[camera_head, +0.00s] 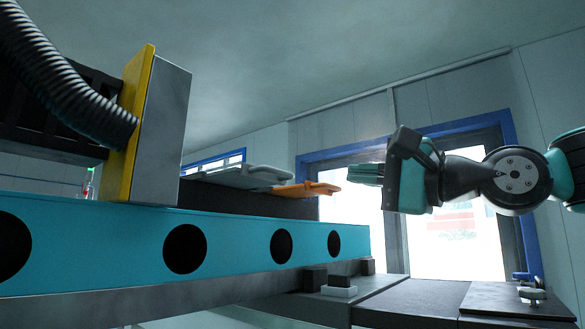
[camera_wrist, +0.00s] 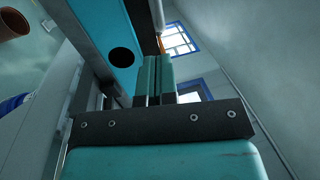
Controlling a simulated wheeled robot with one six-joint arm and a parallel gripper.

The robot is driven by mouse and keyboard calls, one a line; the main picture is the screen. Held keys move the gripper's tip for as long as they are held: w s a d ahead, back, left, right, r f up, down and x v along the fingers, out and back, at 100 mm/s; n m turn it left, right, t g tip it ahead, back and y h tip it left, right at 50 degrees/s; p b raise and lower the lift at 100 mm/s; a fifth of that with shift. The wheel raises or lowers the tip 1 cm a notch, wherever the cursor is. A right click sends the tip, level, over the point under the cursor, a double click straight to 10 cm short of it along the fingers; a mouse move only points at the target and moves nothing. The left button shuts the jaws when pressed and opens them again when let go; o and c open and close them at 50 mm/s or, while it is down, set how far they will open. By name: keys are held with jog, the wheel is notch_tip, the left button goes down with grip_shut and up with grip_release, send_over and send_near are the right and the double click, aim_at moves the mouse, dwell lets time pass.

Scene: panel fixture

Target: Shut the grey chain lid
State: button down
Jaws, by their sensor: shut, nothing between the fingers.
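The grey lid (camera_head: 232,176) is a flat plate that juts out roughly level above the teal beam in the head view. An orange tab (camera_head: 306,189) sticks out at its right end. In the wrist view a thin strip of orange (camera_wrist: 160,43) shows just beyond the fingertips; most of the lid is hidden there. My gripper (camera_head: 352,174) is shut and empty. Its fingers point left, a short gap to the right of the orange tab and slightly higher in the picture. The shut fingers also show in the wrist view (camera_wrist: 154,62).
A teal beam (camera_head: 225,243) with round dark holes runs across below the lid. A grey and yellow block (camera_head: 157,130) with a black ribbed hose (camera_head: 60,70) stands at left. A dark bench (camera_head: 425,303) with small fittings lies low at right. Open air surrounds my gripper.

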aim_at(282, 173)
jog(key=p+x, duration=0.5)
jog(key=x, duration=0.6)
jog(key=shift+w+a+p, duration=0.1)
jog(key=shift+a+p, duration=0.1)
jog(key=shift+p, duration=0.2)
jog(key=shift+w+a+p, duration=0.3)
jog(key=shift+w+a, duration=0.15)
jog(key=shift+a, duration=0.15)
